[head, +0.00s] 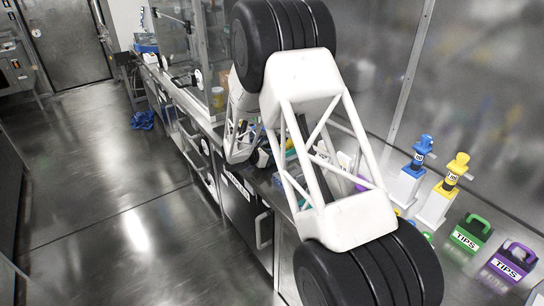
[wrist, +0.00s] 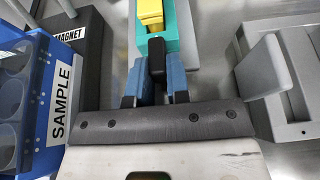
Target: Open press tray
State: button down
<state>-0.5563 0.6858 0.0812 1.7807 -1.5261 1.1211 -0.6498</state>
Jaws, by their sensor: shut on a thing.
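In the wrist view, my gripper (wrist: 155,84) has its two blue-grey fingers on either side of a black handle (wrist: 156,50) and is shut on it. The handle stands at the near end of a teal part (wrist: 177,46), which looks like the press tray. A yellow block (wrist: 150,14) sits on the teal part. The wrist housing hides what lies nearer. In the head view my arm covers most of the bench here, and neither the handle nor the fingers show clearly.
In the wrist view, a blue SAMPLE rack (wrist: 52,105) and a black MAGNET block (wrist: 72,50) stand left. A grey device (wrist: 290,85) stands close on the right. In the head view, green (head: 470,235) and purple (head: 512,263) TIPS boxes stand at the right.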

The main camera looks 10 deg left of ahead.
aim_at(251, 172)
jog(key=s+a, duration=0.7)
jog(key=shift+s+a, duration=0.1)
jog(key=c, duration=1.1)
grip_release()
jog(key=shift+v, duration=3.85)
